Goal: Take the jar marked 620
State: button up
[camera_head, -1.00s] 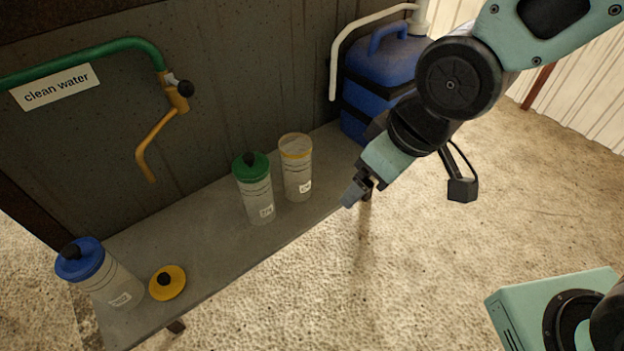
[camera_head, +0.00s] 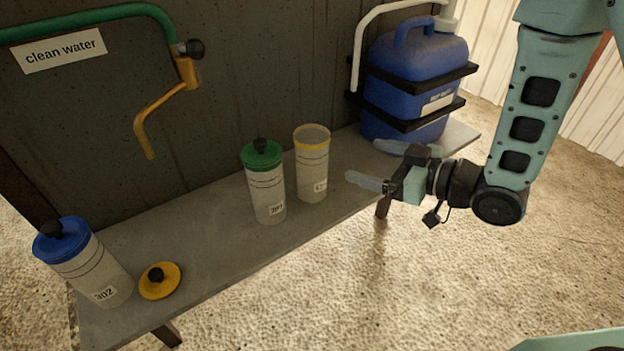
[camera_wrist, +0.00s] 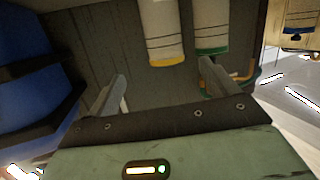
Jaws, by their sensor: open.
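The uncapped jar with a yellow rim (camera_head: 312,168) stands upright on the shelf; its label is too small to read fully. It also shows in the wrist view (camera_wrist: 162,30), ahead of my gripper. A jar with a green lid (camera_head: 266,188) stands just left of it; its label is not clear. A jar with a blue lid (camera_head: 88,268), marked 302, stands at the left end. My gripper (camera_head: 370,165) is open and empty, right of the yellow-rimmed jar and apart from it, its fingers pointing left. Both fingers show in the wrist view (camera_wrist: 163,82).
A loose yellow lid (camera_head: 160,281) lies beside the blue-lidded jar. A blue canister (camera_head: 412,85) in a black frame stands at the right end of the grey shelf (camera_head: 215,240), close behind my gripper. A yellow tap (camera_head: 160,112) hangs above the shelf, under a "clean water" sign (camera_head: 62,49).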

aim_at(325, 145)
jog(key=w+a+y+b, duration=0.1)
jog(key=a, duration=0.1)
jog(key=w+a+b, duration=0.2)
jog(key=a, duration=0.1)
jog(key=w+a+y+b, duration=0.1)
jog(key=w+a+b, duration=0.1)
jog(key=a, duration=0.1)
jog(key=shift+f+y, duration=0.15)
jog(key=shift+y, duration=0.15)
jog(key=shift+x, duration=2.95)
jog(key=shift+w+d+r, duration=0.1)
jog(key=shift+w+r, duration=0.1)
jog(key=shift+r, duration=0.05)
jog(key=c, duration=1.4)
